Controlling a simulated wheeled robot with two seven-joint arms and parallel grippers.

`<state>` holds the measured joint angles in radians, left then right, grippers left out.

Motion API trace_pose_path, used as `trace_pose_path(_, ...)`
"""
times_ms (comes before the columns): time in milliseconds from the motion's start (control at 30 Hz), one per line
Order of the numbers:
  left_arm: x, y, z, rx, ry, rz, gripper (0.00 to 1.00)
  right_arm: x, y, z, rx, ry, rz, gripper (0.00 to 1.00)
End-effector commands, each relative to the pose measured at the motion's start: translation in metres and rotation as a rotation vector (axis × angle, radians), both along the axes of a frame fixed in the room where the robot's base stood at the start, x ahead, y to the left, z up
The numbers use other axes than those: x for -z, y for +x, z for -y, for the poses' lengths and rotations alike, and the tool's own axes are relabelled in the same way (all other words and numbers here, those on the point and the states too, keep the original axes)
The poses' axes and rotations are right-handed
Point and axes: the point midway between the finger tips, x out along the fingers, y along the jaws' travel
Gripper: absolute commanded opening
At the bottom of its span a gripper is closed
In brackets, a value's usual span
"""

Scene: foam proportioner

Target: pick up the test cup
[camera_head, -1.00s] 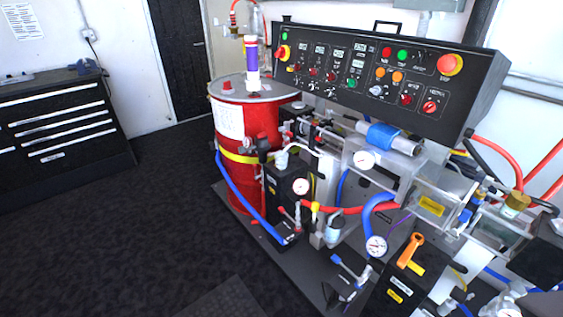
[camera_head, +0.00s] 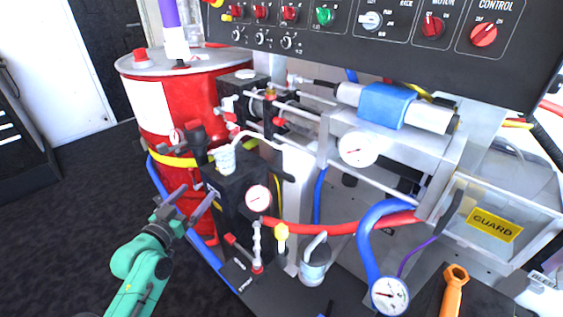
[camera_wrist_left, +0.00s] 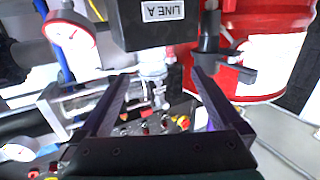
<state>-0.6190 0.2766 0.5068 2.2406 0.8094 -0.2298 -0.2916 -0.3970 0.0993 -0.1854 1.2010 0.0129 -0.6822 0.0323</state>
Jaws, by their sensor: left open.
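A small pale, clear cup-like vessel (camera_head: 225,160) stands at the top of the black pump block (camera_head: 238,190), beside a bent white tube. It also shows in the left wrist view (camera_wrist_left: 153,66), beyond the fingers. A second greyish cup-like vessel (camera_head: 315,264) sits lower, to the right of the block. No label shows which one is the test cup. My left gripper (camera_head: 188,204) is open and empty, left of the block and lower than the pale vessel. In the wrist view, its fingers (camera_wrist_left: 160,76) are apart with nothing between them. My right gripper is out of view.
A red drum (camera_head: 190,105) stands behind the block. The black control panel (camera_head: 380,40) overhangs the machine. Pressure gauges (camera_head: 258,198), a red hose (camera_head: 340,228) and a blue hose (camera_head: 368,240) crowd the right side.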

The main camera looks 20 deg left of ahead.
Motion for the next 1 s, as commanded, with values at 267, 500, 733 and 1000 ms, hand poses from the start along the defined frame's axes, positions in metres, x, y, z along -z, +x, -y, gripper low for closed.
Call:
trace_pose_path(267, -0.024, 0.033, 0.002, 0.017, 0.013, 0.052, 1.00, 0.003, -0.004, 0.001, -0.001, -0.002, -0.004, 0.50)
trace_pose_path(500, -0.021, 0.084, -0.004, 0.017, 0.012, 0.048, 1.00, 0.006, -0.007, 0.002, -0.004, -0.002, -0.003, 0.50)
trace_pose_path(733, -0.015, 0.116, -0.006, 0.018, 0.010, 0.047, 1.00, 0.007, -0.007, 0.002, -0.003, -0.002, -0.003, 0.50)
trace_pose_path(1000, -0.012, 0.146, -0.009, 0.017, 0.014, 0.044, 1.00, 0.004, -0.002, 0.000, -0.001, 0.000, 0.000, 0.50)
